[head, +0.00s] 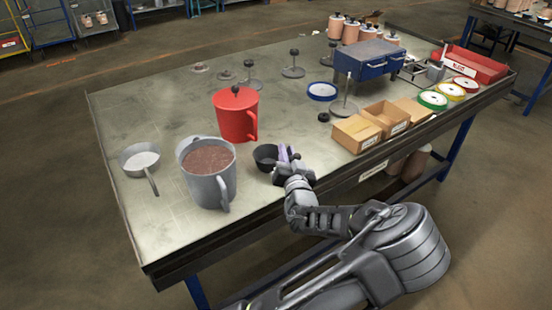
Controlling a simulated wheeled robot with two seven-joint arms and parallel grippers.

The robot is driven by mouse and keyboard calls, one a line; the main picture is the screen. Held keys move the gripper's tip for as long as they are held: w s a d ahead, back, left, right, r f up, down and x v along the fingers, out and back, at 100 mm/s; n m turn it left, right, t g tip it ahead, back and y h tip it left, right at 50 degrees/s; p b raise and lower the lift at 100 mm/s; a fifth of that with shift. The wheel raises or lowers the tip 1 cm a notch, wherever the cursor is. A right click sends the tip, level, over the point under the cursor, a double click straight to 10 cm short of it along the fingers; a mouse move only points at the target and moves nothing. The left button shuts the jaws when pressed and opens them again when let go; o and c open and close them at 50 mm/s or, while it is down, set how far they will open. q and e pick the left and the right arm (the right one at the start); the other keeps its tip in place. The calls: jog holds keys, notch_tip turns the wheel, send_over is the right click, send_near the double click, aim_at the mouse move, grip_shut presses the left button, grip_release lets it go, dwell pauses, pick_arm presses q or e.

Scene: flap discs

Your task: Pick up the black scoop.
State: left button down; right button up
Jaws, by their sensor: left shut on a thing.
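The black scoop (264,157) is near the front edge of the table, right of the grey jug. Its bowl shows, with its opening facing up. My left gripper (286,160) is at the right side of the scoop, shut on it. The fingers hide most of the scoop's handle. I cannot tell whether the scoop touches the table or is slightly above it. My right gripper is not in view.
A grey jug (210,187) full of brown grains stands just left of the scoop. A red lidded jug (236,116) stands behind. A metal scoop (139,161) lies farther left. Cardboard boxes (356,134) stand to the right. The table's front-left corner is clear.

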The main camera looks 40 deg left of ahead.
pick_arm(q)
notch_tip(320, 180, up, 10)
dwell(0.5)
dwell(0.4)
jog(key=c, duration=2)
grip_release()
grip_shut()
